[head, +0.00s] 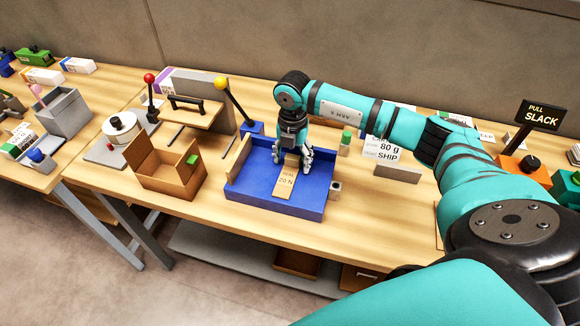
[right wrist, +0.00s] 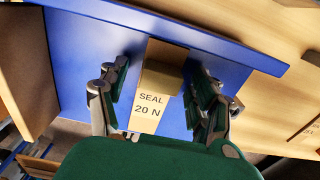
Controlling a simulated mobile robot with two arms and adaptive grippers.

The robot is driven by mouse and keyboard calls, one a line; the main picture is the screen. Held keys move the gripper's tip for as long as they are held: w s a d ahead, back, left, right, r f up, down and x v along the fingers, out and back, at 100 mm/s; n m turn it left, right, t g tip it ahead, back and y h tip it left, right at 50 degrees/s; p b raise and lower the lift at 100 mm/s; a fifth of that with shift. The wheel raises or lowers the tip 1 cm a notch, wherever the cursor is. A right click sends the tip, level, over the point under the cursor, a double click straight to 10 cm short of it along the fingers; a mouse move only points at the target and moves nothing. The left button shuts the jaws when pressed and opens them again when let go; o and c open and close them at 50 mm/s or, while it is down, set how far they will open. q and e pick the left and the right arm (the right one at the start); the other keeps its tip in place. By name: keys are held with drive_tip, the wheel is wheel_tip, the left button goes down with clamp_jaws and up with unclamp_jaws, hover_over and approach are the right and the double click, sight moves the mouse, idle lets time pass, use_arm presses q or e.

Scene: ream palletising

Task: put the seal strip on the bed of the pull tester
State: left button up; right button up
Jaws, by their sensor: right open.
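The tan seal strip (head: 284,187), marked SEAL 20 N, lies in the blue tray (head: 247,186). It also shows in the right wrist view (right wrist: 150,110), with a raised tan block on it. My right gripper (head: 292,163) is above the strip, pointing down. In the right wrist view the open fingers (right wrist: 161,82) stand on either side of the strip's block, with gaps on both sides. An orange device (head: 513,171) with a black knob stands at the right below a sign (head: 541,115) reading PULL SLACK. I cannot tell its bed apart. My left gripper is not in view.
An open brown box (head: 170,175) stands left of the tray. A yellow-knobbed lever (head: 233,98) rises behind the tray. A card (head: 396,153) marked 80 g SHIP stands at the right. My right arm covers part of the right side of the bench.

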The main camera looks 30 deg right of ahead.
drive_tip(key=c, duration=1.1)
drive_tip(key=shift+r, duration=0.15)
